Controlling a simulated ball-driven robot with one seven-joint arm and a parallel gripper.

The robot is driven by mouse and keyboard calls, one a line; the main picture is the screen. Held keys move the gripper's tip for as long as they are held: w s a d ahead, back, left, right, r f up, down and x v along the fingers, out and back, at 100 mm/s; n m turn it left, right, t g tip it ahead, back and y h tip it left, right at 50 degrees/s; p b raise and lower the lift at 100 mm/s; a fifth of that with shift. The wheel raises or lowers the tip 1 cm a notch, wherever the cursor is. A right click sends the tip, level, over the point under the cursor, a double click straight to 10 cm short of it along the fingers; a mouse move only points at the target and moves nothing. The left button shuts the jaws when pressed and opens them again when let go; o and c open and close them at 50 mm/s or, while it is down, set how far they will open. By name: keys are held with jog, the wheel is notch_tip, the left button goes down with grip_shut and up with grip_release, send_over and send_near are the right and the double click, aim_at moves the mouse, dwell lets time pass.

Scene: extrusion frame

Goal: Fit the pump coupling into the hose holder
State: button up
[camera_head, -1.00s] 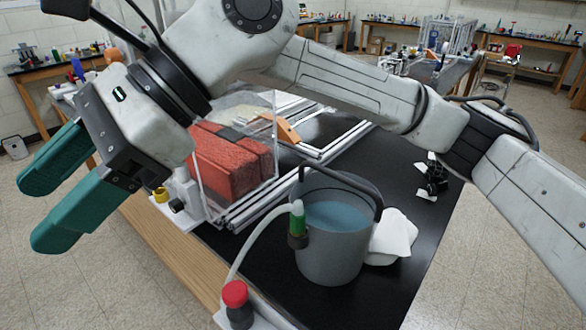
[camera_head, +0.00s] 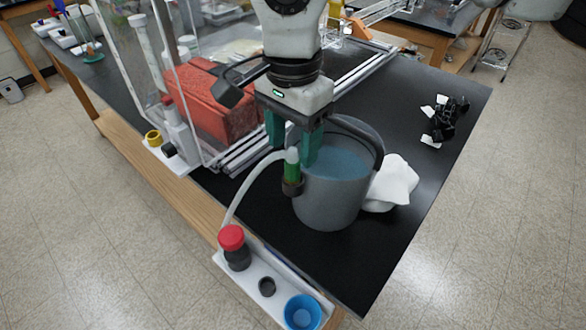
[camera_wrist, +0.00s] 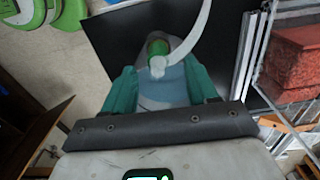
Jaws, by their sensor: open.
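The pump coupling seems to be the green cylinder (camera_head: 291,172) with a pale hose (camera_head: 240,187) at its top. It stands upright in a dark ring (camera_head: 293,188) on the outside of the grey bucket (camera_head: 329,204). I cannot tell whether this ring or the dark ring (camera_head: 267,286) on the white strip is the hose holder. My gripper (camera_head: 294,152) is open and points down, its teal fingers around the coupling's upper end. In the wrist view the coupling (camera_wrist: 157,46) shows between and beyond the fingertips (camera_wrist: 160,74). I see no clear contact.
The bucket holds bluish water and has a dark raised handle (camera_head: 362,133). A white cloth (camera_head: 390,184) lies to its right. A clear-walled extrusion frame with red blocks (camera_head: 210,98) stands left. A red-capped bottle (camera_head: 232,240) and blue cup (camera_head: 303,313) sit at the front edge.

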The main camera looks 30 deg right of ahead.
aim_at(293, 159)
jog(key=shift+s+f+p, duration=0.15)
jog(key=shift+f+p, duration=0.65)
jog(key=shift+f, duration=1.8)
grip_shut()
